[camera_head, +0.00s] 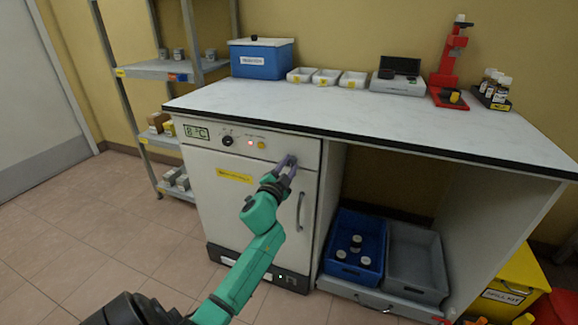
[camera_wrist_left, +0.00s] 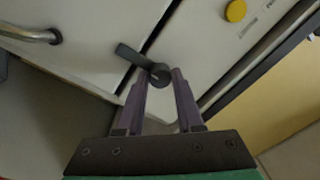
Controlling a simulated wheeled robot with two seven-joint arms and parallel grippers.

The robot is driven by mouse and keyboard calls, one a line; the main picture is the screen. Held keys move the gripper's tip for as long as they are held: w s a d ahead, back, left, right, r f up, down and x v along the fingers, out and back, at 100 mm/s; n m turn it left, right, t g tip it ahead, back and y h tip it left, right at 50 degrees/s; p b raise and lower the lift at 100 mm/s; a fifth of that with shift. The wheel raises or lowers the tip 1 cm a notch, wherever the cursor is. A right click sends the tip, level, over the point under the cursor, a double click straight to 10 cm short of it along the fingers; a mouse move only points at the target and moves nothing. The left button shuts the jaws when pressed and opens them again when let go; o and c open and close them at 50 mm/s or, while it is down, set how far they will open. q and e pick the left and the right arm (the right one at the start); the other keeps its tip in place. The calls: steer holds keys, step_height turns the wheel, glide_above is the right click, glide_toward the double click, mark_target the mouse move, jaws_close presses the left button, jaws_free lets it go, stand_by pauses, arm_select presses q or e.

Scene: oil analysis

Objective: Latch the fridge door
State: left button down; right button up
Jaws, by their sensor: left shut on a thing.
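The white fridge (camera_head: 225,195) stands under the left part of the bench, and its door looks closed in the head view. The dark latch (camera_wrist_left: 130,55) shows in the left wrist view, with a round pivot and a short lever. The lever lies across the dark seam, its free end over the door (camera_wrist_left: 88,55). My left gripper (camera_head: 289,161) is at the fridge's upper right corner. Its purple fingers (camera_wrist_left: 163,76) are shut on the latch, one on each side near the pivot. In the head view the gripper largely hides the latch. My right gripper is out of view.
The door's vertical handle (camera_head: 300,210) is below the gripper. The panel above the door has a display (camera_head: 196,132), a black knob (camera_head: 227,141) and a yellow button (camera_head: 261,145). A blue crate (camera_head: 340,272) and grey crate (camera_head: 425,290) stand right of the fridge.

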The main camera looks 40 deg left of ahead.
arm_select(q)
steer(key=shift+f+m, duration=0.1)
steer(key=shift+m, duration=0.2)
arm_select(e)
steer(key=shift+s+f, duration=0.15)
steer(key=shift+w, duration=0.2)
arm_select(q)
steer(key=c, duration=0.5)
jaws_free()
steer(key=shift+c, duration=0.2)
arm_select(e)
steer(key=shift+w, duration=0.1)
arm_select(q)
steer(key=shift+s+d, duration=0.2)
steer(key=shift+s, duration=0.35)
steer(key=v, duration=1.3)
steer(key=shift+s+p, duration=0.25)
steer(key=shift+p, duration=0.15)
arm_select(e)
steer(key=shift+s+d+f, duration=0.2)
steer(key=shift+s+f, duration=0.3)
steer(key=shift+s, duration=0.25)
arm_select(q)
steer(key=shift+d, duration=0.1)
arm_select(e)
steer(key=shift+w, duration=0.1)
